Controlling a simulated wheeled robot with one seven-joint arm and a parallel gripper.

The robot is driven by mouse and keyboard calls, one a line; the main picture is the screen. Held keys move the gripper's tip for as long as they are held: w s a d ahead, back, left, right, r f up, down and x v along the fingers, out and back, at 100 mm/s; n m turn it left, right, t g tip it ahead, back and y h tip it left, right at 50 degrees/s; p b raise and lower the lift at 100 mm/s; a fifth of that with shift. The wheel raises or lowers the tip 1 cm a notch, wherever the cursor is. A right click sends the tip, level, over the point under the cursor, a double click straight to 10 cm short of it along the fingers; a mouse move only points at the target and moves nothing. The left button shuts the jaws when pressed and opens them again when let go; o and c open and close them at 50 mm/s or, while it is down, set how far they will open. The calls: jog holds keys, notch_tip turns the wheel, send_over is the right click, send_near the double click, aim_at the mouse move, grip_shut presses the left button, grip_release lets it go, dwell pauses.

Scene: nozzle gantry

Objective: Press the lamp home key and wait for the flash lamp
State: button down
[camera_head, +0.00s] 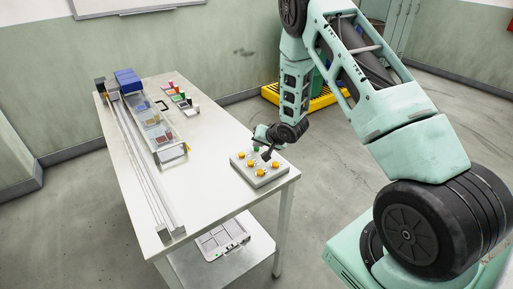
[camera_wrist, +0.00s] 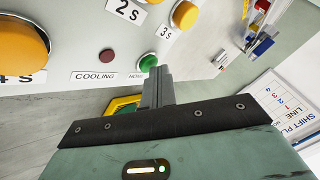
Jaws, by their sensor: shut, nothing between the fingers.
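The grey key box (camera_head: 262,181) stands on the table's near right corner, with several orange keys on top. In the wrist view its panel (camera_wrist: 85,30) shows orange keys marked 2 S, 3 S and 4 S. A green key (camera_wrist: 148,62) sits beside a partly hidden label starting "HO". A small dark red round lamp (camera_wrist: 106,55) sits above the label COOLING and looks unlit. My gripper (camera_head: 268,154) is over the box; in the wrist view its shut, empty fingers (camera_wrist: 160,74) end right at the green key. I cannot tell whether they touch it.
The white table (camera_head: 215,150) carries a long rail (camera_head: 143,160) along its left side, with blue and clear bins. Small coloured bottles (camera_head: 178,95) stand near the back. A tray (camera_head: 222,240) lies on the lower shelf. The tabletop between rail and key box is clear.

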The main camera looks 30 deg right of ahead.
aim_at(259, 149)
jog(key=shift+r+p, duration=0.7)
jog(key=shift+r, duration=0.3)
jog(key=shift+r+p, duration=1.9)
jog(key=shift+r, duration=0.6)
jog(key=shift+f, duration=0.1)
jog(key=c, duration=2.1)
grip_release()
jog(key=shift+c, duration=0.2)
